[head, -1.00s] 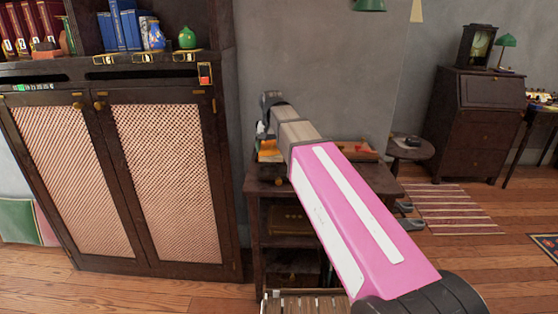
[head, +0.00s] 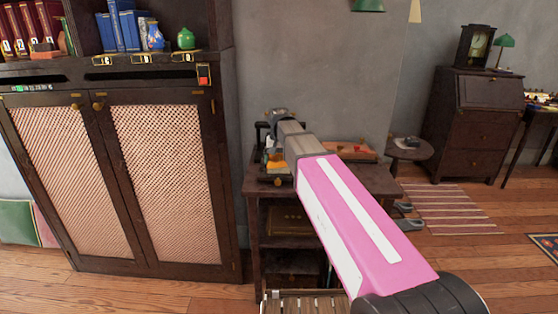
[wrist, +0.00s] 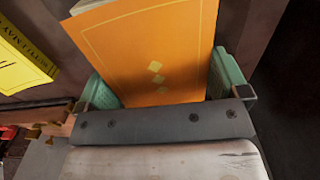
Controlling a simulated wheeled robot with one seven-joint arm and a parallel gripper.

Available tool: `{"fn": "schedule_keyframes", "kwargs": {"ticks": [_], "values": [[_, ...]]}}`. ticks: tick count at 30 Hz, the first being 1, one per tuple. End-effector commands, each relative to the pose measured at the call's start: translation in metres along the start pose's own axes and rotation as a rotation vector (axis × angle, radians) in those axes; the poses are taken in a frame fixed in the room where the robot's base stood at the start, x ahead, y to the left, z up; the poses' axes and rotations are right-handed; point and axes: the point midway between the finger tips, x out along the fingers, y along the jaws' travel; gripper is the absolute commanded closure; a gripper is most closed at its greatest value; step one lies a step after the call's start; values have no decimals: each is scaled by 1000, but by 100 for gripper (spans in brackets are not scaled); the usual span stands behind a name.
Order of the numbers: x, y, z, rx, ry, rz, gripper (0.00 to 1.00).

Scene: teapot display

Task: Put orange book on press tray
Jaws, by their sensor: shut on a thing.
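The orange book (wrist: 150,50) fills the middle of the wrist view, its cover with a thin yellow border and small yellow diamonds facing the camera. My gripper (wrist: 166,84) is shut on it, with a green finger at each side of the book. The book's far end runs out of the top of the frame. In the head view my arm reaches over a small dark wooden table (head: 372,181), and my gripper's end is largely hidden behind my wrist. A small orange and yellow patch shows beside it. I cannot make out the press tray for certain.
A yellow book (wrist: 22,55) lies left of the orange book in the wrist view. A reddish-orange box (head: 352,150) lies on the table, right of my arm. A tall cabinet (head: 120,180) stands close on the left, and a grey wall (head: 300,60) rises behind.

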Motion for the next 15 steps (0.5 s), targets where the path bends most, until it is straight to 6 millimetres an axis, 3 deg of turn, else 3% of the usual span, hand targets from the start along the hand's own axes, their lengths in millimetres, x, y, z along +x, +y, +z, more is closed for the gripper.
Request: {"fn": "schedule_keyframes", "kwargs": {"ticks": [6, 7, 15], "values": [[3, 0, 0, 0, 0, 0, 34], [2, 0, 0, 0, 0, 0, 0], [1, 0, 0, 0, 0, 0, 0]]}}
